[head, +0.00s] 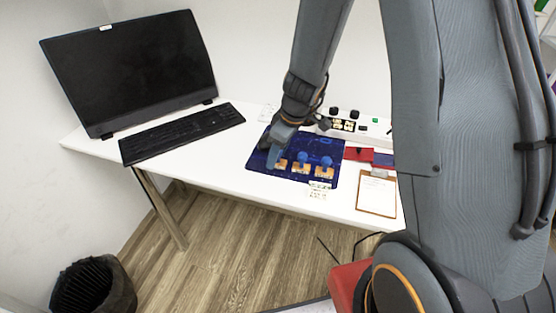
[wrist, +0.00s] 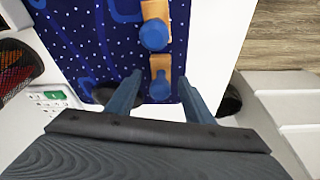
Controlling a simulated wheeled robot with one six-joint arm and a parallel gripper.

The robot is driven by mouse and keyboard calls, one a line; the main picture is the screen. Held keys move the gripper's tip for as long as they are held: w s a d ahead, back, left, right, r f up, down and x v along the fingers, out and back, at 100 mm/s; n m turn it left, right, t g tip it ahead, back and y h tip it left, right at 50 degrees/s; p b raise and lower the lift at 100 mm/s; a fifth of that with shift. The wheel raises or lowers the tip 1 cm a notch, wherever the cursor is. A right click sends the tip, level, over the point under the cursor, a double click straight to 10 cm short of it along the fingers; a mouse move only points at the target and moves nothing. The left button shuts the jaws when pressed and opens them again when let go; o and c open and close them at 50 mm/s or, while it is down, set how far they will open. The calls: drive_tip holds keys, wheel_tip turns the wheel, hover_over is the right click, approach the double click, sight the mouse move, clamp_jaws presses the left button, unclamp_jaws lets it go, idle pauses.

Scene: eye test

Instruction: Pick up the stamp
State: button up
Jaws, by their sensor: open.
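Three stamps with orange bases and blue knobs stand in a row on a dark blue patterned mat (head: 262,168). In the head view they are the left stamp (head: 282,164), the middle stamp (head: 302,160) and the right stamp (head: 325,168). My gripper (head: 272,158) is over the left end of the row. In the wrist view my open gripper (wrist: 159,80) has one finger on each side of the nearer stamp (wrist: 160,81). Another stamp (wrist: 154,33) lies beyond the fingertips. I cannot tell the height of the fingers above the mat (wrist: 85,35).
A monitor (head: 135,70) and keyboard (head: 180,132) stand on the left of the white table (head: 225,165). A clipboard (head: 377,195) and a red object (head: 358,154) lie to the right. A white strip (head: 372,128) runs behind the mat. A bin (head: 92,290) stands on the floor.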

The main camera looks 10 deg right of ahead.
drive_tip(key=c, duration=1.1)
drive_tip(key=shift+r, duration=0.15)
clamp_jaws()
wheel_tip(320, 180, up, 10)
drive_tip(key=shift+f, duration=0.1)
drive_tip(key=shift+o, duration=2.1)
unclamp_jaws()
drive_tip(key=shift+c, duration=1.2)
